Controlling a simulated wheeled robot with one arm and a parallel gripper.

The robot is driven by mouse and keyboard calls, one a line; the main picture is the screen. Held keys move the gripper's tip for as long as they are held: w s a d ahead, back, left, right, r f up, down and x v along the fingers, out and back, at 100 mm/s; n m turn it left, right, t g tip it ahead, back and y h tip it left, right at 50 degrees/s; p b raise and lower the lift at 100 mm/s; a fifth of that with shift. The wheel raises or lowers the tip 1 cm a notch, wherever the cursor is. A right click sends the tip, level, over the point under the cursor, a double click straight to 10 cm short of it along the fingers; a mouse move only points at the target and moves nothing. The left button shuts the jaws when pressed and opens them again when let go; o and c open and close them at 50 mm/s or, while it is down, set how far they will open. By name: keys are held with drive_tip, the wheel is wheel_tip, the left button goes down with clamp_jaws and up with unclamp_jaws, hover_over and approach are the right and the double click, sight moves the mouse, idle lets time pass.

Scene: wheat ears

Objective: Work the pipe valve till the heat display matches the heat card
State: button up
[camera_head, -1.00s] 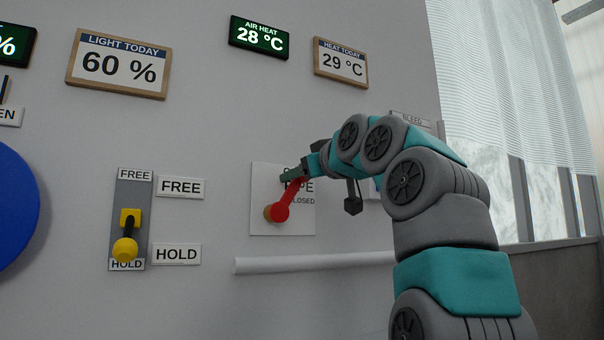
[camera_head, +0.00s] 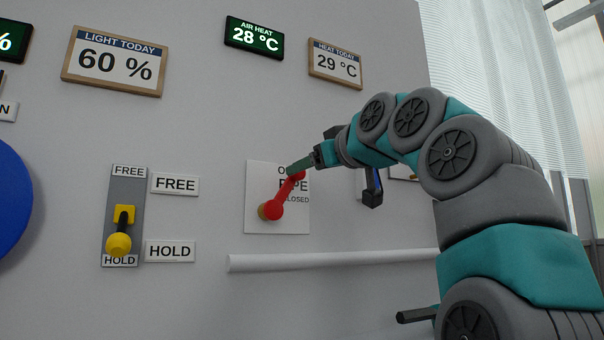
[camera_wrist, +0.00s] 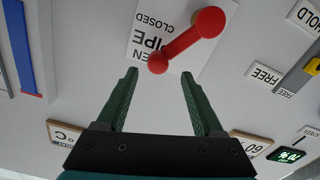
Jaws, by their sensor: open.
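The pipe valve is a red lever (camera_head: 285,195) on a white plate (camera_head: 253,215) marked PIPE and CLOSED. The lever tilts, its free end up and to the right. In the wrist view the red lever (camera_wrist: 180,42) lies just beyond the fingertips. My gripper (camera_wrist: 157,78) is open and empty, its green fingers apart on either side of the line to the lever's end. In the head view my gripper (camera_head: 300,166) is at the lever's upper end; contact cannot be told. The heat display (camera_head: 254,37) reads 28 °C. The heat card (camera_head: 335,64) reads 29 °C.
A white pipe (camera_head: 330,260) runs along the wall below the valve. At left is a yellow-knobbed lever (camera_head: 119,243) on a FREE/HOLD plate, near HOLD. A light card (camera_head: 115,62) reads 60 %. A blue disc (camera_head: 10,200) is at the far left.

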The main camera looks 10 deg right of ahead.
drive_tip(key=shift+v, duration=1)
drive_tip(key=shift+c, duration=0.3)
